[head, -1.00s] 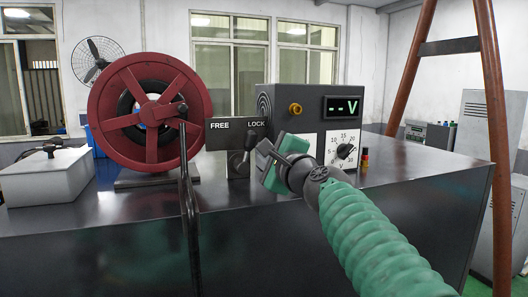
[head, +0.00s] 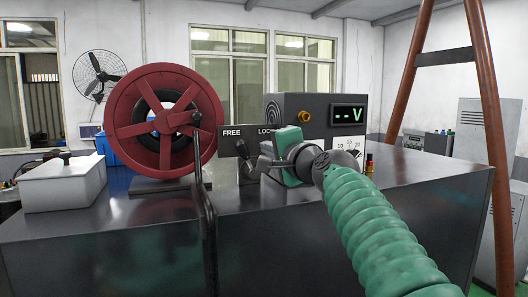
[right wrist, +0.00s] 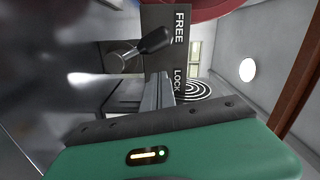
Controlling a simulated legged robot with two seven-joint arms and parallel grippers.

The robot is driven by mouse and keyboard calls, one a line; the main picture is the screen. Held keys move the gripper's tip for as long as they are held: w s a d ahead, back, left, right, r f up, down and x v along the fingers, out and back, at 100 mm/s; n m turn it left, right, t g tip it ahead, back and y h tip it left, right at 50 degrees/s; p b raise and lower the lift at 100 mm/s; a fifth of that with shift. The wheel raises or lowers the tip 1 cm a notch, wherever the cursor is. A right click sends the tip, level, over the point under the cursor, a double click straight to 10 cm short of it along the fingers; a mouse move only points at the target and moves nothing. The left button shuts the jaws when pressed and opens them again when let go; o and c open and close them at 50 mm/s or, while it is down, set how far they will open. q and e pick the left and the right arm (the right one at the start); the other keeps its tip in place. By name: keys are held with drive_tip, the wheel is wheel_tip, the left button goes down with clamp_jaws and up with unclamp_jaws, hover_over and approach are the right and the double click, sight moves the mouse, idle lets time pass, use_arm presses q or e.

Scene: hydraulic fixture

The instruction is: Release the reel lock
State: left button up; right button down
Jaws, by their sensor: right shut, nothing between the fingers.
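The reel lock lever (head: 242,150) has a black knob and a grey base, on a dark plate (head: 229,133) marked FREE and LOCK. The lever tilts up and left, toward FREE. In the right wrist view, the black knob (right wrist: 157,40) also leans to the FREE side. My right gripper (head: 262,161) is shut and empty, just right of the lever, on the LOCK side. Its fingers (right wrist: 158,85) show a small gap to the knob in the right wrist view. The red reel (head: 164,120) stands left of the plate. My left gripper is out of view.
A grey voltmeter box (head: 285,108) stands behind and right of my right gripper. A dark crank rod (head: 203,190) rises in front of the reel. A white box (head: 62,185) sits at the left of the dark bench (head: 110,240).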

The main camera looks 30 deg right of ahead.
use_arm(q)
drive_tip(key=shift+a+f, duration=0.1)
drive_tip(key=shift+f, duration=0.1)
use_arm(e)
drive_tip(key=shift+w+a+n, duration=0.15)
drive_tip(key=shift+a+n, duration=0.45)
drive_tip(key=shift+n, duration=0.2)
drive_tip(key=shift+w+a+n, duration=0.15)
drive_tip(key=shift+a+n, duration=0.45)
drive_tip(key=shift+n, duration=0.2)
